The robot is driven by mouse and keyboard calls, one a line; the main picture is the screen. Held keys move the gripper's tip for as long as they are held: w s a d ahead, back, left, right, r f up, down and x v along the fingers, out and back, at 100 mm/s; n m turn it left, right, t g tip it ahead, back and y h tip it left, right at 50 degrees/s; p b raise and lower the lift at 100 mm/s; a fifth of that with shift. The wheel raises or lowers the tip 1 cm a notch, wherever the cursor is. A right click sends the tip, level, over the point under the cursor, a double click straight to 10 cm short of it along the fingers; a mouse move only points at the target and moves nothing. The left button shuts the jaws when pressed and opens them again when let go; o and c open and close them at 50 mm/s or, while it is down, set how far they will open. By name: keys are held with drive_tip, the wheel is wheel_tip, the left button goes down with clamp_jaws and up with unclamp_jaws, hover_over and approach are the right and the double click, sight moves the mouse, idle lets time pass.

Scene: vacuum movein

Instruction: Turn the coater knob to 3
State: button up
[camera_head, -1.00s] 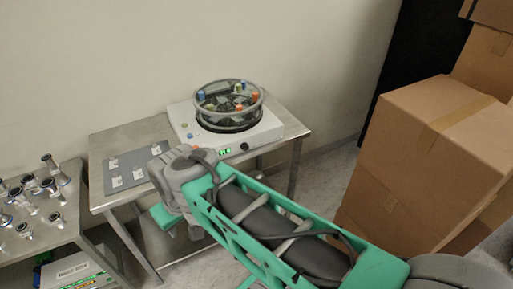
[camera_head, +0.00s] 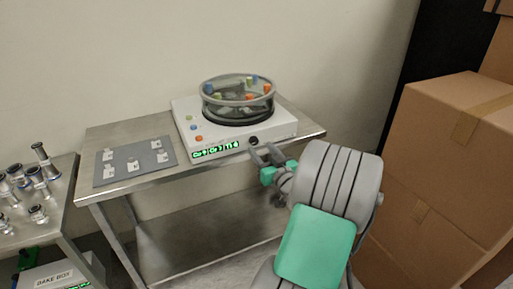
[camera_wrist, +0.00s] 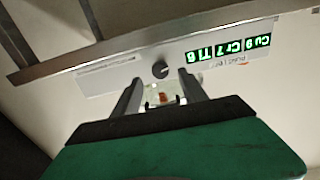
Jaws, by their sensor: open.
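The coater (camera_head: 186,112) is a white box on a metal table, with a round glass-walled chamber (camera_head: 237,98) on top holding coloured pieces. Its black knob (camera_head: 253,141) is on the front face, right of a green display (camera_head: 216,150). In the wrist view the knob (camera_wrist: 160,69) shows just beyond the fingertips, and the display (camera_wrist: 229,46) appears upside down, reading Cu 9, Cr 7, Ti 6. My gripper (camera_head: 266,153) is open in front of the knob, apart from it; its two fingers also show in the wrist view (camera_wrist: 160,82), with the knob roughly between them.
A grey plate (camera_head: 135,162) with several small pieces lies on the table's left. A side table (camera_head: 62,190) with metal fittings stands further left, above a bake box (camera_head: 50,277). Cardboard boxes (camera_head: 455,180) stack close on the right of my arm.

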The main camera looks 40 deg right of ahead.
sight(255, 142)
drive_tip(key=x, duration=0.4)
drive_tip(key=shift+w, duration=0.2)
drive_tip(key=shift+c, duration=0.5)
clamp_jaws()
